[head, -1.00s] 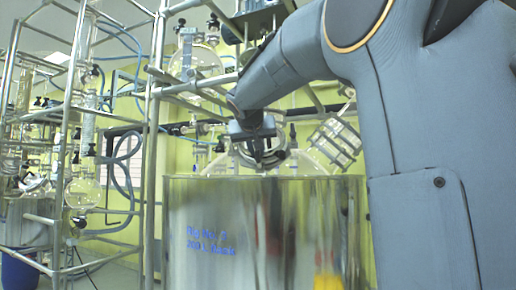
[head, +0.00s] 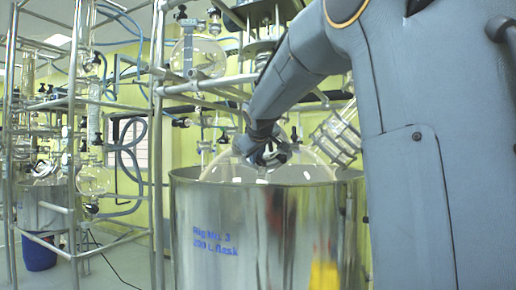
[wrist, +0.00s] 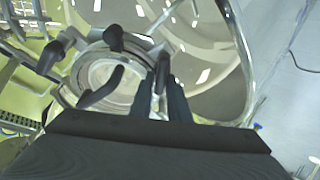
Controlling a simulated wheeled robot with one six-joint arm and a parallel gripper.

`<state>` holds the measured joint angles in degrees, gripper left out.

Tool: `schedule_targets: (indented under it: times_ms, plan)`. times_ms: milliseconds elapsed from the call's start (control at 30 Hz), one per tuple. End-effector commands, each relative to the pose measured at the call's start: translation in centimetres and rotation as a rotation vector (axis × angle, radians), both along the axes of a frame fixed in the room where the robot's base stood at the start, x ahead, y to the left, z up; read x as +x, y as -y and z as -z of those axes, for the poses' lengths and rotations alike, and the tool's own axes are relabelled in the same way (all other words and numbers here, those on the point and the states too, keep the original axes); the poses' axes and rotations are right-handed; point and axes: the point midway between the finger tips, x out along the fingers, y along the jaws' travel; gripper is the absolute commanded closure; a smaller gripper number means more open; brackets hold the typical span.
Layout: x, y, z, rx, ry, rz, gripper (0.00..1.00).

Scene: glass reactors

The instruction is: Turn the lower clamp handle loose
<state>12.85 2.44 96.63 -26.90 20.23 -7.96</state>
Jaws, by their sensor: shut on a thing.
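In the wrist view, a round clamp ring (wrist: 108,72) sits on the neck of a large glass flask (wrist: 205,50). Several black handles stand around the ring, one at the upper middle (wrist: 114,38), one at the left (wrist: 50,57) and a curved one lower down (wrist: 103,88). My gripper (wrist: 164,72) is at the ring's right side, its narrow fingers close together and shut on the lower clamp handle, which they mostly hide. In the head view, my gripper (head: 266,157) is low at the top of the glass flask (head: 309,164); the handle cannot be made out there.
A shiny steel vessel (head: 270,230) surrounds the flask, its rim just below my gripper. Metal frame posts (head: 158,130) stand at the left, with round glassware (head: 198,58) above. A tilted glass part in a metal cage (head: 336,138) is close at the right.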

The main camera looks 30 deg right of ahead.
Motion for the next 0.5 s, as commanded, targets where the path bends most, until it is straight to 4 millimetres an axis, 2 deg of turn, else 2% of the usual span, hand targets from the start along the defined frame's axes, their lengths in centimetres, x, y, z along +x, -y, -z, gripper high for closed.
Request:
schedule_targets:
  times_ms: [500]
  plan:
    - [0.03, -0.03, 0.02, -0.024, -0.017, -0.025, 1.00]
